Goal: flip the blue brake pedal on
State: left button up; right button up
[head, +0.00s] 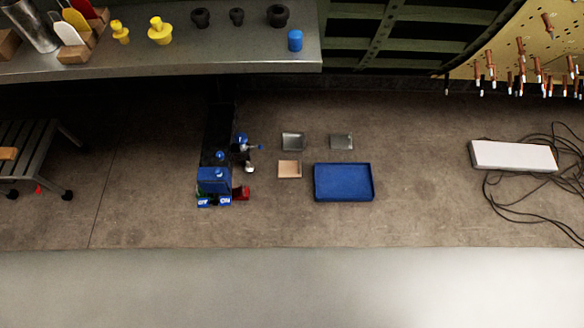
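A blue unit (213,182) stands on the brown floor left of centre, at the near end of a dark strip (217,125). At its front edge are two small blue pads with white lettering, a left pad (203,202) and a right pad (225,201). The right one seems to read ON; the left one is too small to read surely. I cannot tell which part is the brake pedal or how it is tilted. A red piece (241,193) sits at the unit's right side. Neither of my grippers shows in the head view.
A blue tray (343,195) and several small square plates (289,169) lie right of the unit. A metal shelf (200,60) crosses the upper left. Loose black cables (510,205) lie near a white box (513,156). The floor in front of the unit looks clear.

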aim_at(224, 201)
jog(key=u, duration=1.05)
